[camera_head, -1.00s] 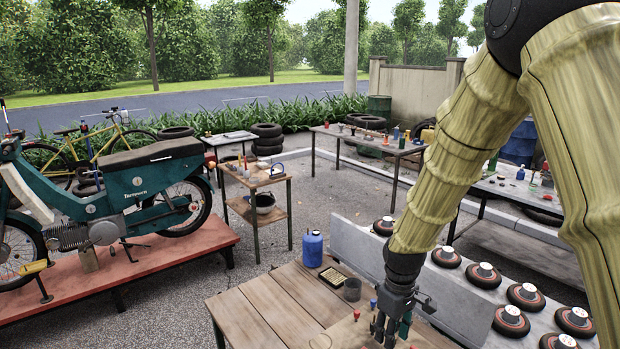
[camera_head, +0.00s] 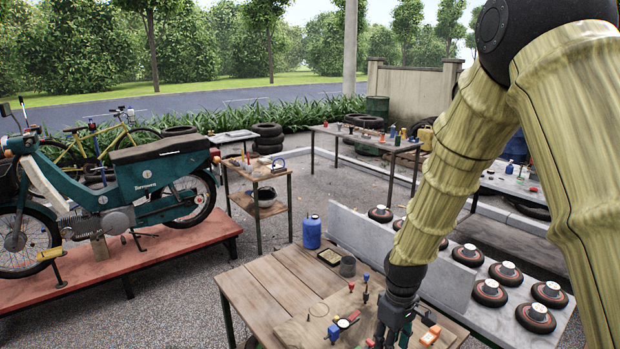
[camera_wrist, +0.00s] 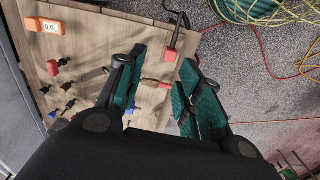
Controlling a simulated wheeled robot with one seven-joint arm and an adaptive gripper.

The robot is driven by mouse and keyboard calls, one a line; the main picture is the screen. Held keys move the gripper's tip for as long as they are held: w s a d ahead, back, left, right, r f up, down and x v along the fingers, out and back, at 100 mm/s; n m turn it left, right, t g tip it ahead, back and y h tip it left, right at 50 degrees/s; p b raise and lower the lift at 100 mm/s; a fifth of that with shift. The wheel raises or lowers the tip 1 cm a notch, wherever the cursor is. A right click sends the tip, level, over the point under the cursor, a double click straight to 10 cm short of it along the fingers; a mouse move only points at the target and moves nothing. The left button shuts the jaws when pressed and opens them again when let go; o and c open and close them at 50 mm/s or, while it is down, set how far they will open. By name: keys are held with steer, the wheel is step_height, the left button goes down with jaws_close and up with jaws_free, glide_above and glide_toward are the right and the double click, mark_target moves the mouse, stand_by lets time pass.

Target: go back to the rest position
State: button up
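My gripper (camera_head: 392,330) hangs over the front right of the wooden table (camera_head: 270,297) in the head view, at the end of my arm. In the wrist view my gripper (camera_wrist: 157,95) shows its two teal-padded fingers spread apart, with nothing held between them. Beyond the fingers, a small tool with a reddish-brown handle (camera_wrist: 157,84) lies on the table near its edge. I cannot tell its exact kind. The fingertips appear apart from it.
An orange meter (camera_wrist: 52,27) and several small coloured fittings (camera_wrist: 60,75) lie on the table. A blue bottle (camera_head: 312,232) stands at its back. A grey bench (camera_head: 500,315) with several wheels is at the right. The teal moped (camera_head: 150,180) stands on a red platform at the left.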

steer(key=s+f+m+b, duration=0.15)
steer(key=s+f, duration=0.25)
steer(key=f, duration=0.4)
steer(key=s+d+f+m+b, duration=0.1)
steer(key=s+f+b, duration=0.1)
steer(key=s+f, duration=0.35)
steer(key=s+f+m+b, duration=0.1)
steer(key=s+f+b, duration=0.1)
steer(key=f, duration=0.8)
steer(key=s+d+f+m+b, duration=0.1)
steer(key=s+f+m+b, duration=0.1)
steer(key=s+f, duration=0.6)
steer(key=s+d+f+m+b, duration=0.1)
steer(key=s+f+m+b, duration=0.1)
steer(key=s+f, duration=0.6)
steer(key=s+b, duration=0.1)
steer(key=s, duration=0.5)
steer(key=shift+s+f+b, duration=0.2)
steer(key=shift+s+b, duration=0.1)
steer(key=shift+s, duration=0.1)
steer(key=shift+d, duration=0.1)
